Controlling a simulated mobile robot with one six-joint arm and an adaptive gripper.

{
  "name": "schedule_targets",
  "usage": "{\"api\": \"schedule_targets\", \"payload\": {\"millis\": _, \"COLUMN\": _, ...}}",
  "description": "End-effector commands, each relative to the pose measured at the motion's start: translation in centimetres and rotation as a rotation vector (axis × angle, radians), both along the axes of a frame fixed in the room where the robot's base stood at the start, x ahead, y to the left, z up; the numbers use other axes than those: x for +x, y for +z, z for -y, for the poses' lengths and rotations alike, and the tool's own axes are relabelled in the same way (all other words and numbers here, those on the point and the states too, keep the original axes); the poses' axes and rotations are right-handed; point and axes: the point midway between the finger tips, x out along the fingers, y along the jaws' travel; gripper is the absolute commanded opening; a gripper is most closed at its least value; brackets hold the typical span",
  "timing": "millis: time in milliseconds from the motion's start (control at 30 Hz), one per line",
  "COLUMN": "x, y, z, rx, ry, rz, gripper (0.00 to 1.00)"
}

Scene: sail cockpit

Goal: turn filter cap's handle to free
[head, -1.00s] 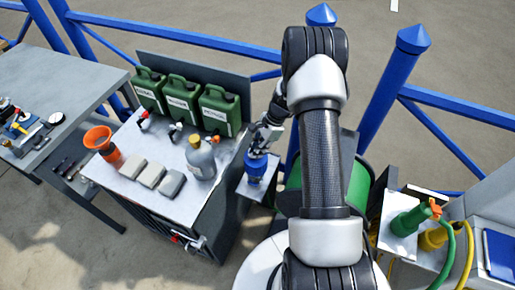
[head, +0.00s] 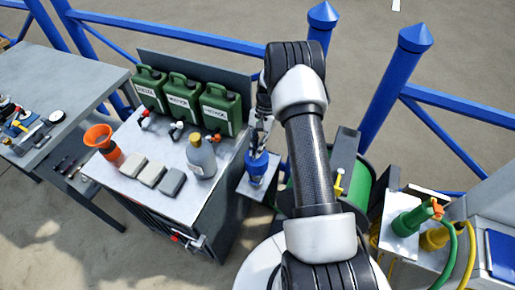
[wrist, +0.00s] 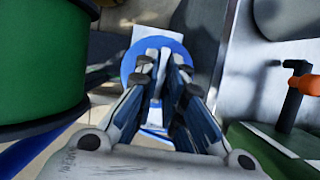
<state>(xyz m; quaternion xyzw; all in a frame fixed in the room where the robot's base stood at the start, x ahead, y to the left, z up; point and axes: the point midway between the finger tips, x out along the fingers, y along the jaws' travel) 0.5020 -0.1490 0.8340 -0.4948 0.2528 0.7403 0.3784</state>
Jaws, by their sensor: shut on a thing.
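The blue filter (head: 257,168) stands on a small grey shelf to the right of the workbench. In the wrist view, its round blue cap (wrist: 129,64) lies straight ahead, with a pale bar-shaped handle (wrist: 158,62) across it. My gripper (head: 259,143) is over the filter in the head view. In the wrist view, the fingers of my gripper (wrist: 161,72) sit on both sides of the handle and are shut on it. The fingers hide part of the cap and handle. The lock position of the handle cannot be read.
The workbench (head: 140,188) holds green canisters (head: 183,97), a grey bottle (head: 201,156), an orange funnel (head: 100,139) and grey blocks. A green drum (head: 360,189) stands close on the right. Blue railings (head: 395,85) run behind.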

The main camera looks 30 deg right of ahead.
Motion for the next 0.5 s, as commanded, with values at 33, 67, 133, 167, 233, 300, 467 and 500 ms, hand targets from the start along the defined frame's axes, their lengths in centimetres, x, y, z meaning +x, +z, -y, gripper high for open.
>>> {"api": "schedule_targets", "payload": {"millis": 33, "x": 0.03, "y": -0.02, "z": -0.02, "rx": -0.001, "ry": 0.015, "rz": 0.0, "gripper": 0.0}}
{"api": "schedule_targets", "payload": {"millis": 67, "x": 0.03, "y": -0.02, "z": -0.03, "rx": 0.0, "ry": 0.022, "rz": -0.001, "gripper": 0.0}}
{"api": "schedule_targets", "payload": {"millis": 133, "x": 0.02, "y": -0.01, "z": -0.04, "rx": 0.0, "ry": 0.036, "rz": 0.0, "gripper": 0.0}}
{"api": "schedule_targets", "payload": {"millis": 167, "x": 0.01, "y": -0.01, "z": -0.05, "rx": 0.001, "ry": 0.041, "rz": -0.001, "gripper": 0.0}}
{"api": "schedule_targets", "payload": {"millis": 233, "x": 0.01, "y": 0.01, "z": -0.06, "rx": 0.0, "ry": 0.048, "rz": -0.001, "gripper": 0.0}}
{"api": "schedule_targets", "payload": {"millis": 300, "x": 0.01, "y": 0.01, "z": -0.06, "rx": 0.001, "ry": 0.052, "rz": -0.001, "gripper": 0.0}}
{"api": "schedule_targets", "payload": {"millis": 467, "x": 0.02, "y": 0.01, "z": -0.05, "rx": 0.0, "ry": 0.053, "rz": -0.001, "gripper": 0.0}}
{"api": "schedule_targets", "payload": {"millis": 500, "x": 0.02, "y": 0.01, "z": -0.05, "rx": 0.001, "ry": 0.053, "rz": 0.0, "gripper": 0.0}}
